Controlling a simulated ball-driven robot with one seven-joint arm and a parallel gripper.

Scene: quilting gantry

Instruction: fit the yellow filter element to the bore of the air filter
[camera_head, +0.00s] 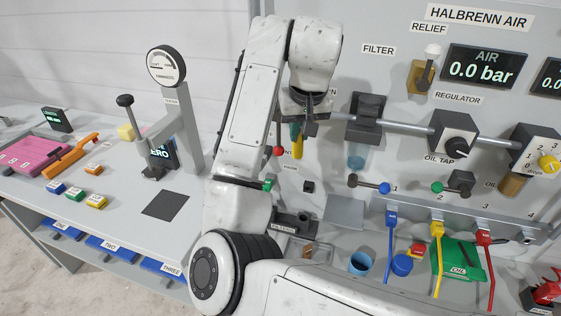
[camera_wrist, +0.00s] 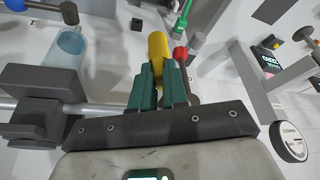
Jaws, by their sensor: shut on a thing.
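The yellow filter element (camera_head: 298,147) is in my gripper (camera_head: 296,128) and hangs below it, in front of the grey panel. In the wrist view the yellow element (camera_wrist: 158,48) sticks out beyond the green fingers of my gripper (camera_wrist: 159,82), which are shut on it. The air filter (camera_head: 366,110) is a dark block on the pipe below the FILTER label, right of my gripper and apart from it. A clear bluish bowl (camera_head: 356,156) shows beneath it. In the wrist view the air filter block (camera_wrist: 45,92) is at the left. Its bore is not visible.
The pipe also carries the regulator (camera_head: 454,132) at the right. Below are a manifold with coloured hoses (camera_head: 437,245), a blue cup (camera_head: 360,263) and a green oil tray (camera_head: 459,261). A bench with a gauge stand (camera_head: 178,120) is at the left. A red knob (camera_wrist: 180,54) shows close beside the element.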

